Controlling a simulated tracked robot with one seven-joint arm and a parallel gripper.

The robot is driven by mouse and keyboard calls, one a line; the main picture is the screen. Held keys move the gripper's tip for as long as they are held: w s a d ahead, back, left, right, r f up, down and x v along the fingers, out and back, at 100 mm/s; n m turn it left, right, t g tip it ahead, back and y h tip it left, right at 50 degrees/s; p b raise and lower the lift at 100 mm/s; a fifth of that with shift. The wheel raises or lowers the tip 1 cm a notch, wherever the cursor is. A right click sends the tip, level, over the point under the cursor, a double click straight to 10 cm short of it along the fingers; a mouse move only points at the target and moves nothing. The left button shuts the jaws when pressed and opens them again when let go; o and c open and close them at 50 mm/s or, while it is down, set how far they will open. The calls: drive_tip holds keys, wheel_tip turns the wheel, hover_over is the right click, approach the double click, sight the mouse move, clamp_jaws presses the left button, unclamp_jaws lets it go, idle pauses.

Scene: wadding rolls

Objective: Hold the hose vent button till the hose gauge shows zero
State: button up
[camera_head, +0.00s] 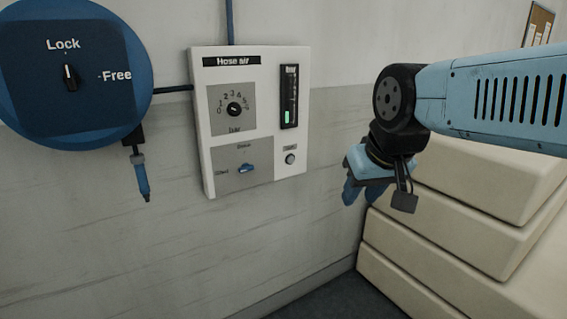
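The white hose air panel (203,130) is on the wall left of centre. The vent button (290,158) is a small round grey knob at its lower right, under a small label too blurred to read. The hose gauge (289,96) is a dark upright strip above the button, with a short green bar low in it. My gripper (360,195) is to the right of the panel, apart from the button, with its blue fingers pointing down. The fingers look spread, with nothing between them.
A dial (234,109) and a blue selector (246,168) are on the same panel. A blue round Lock/Free switch (68,78) and a hanging air nozzle (141,178) are at the left. Cream stacked blocks (440,240) fill the lower right. The space before the panel is clear.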

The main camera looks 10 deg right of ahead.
clamp_jaws()
idle(1.4)
